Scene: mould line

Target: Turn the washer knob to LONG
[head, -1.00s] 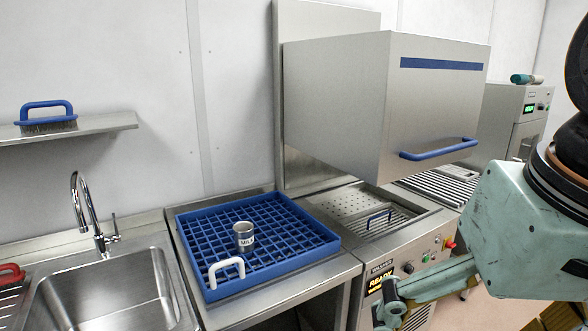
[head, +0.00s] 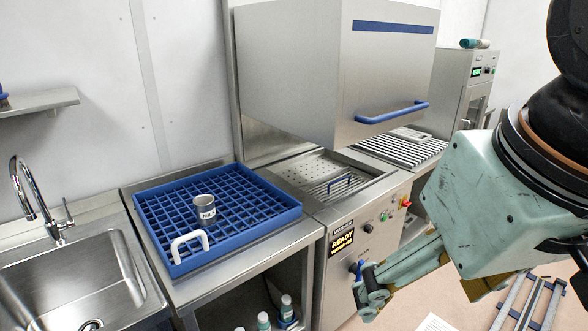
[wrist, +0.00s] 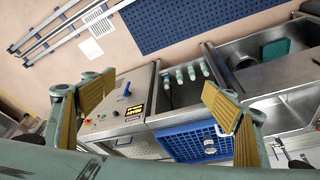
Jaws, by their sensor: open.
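The washer's front panel (head: 338,268) carries a lit display (head: 341,242) reading READY, with smaller text that I cannot read. No LONG mark is legible. My gripper is open and empty; in the wrist view its fingers (wrist: 158,112) stand wide apart, with the panel beyond them towards the left finger.
The washer's hood (head: 340,75) is raised. A blue rack (head: 230,238) holding a metal cup (head: 204,208) stands on the left counter, beside a sink (head: 85,275). A red button (head: 405,203) is at the panel's right. Metal rails (head: 535,300) lie on the floor at right.

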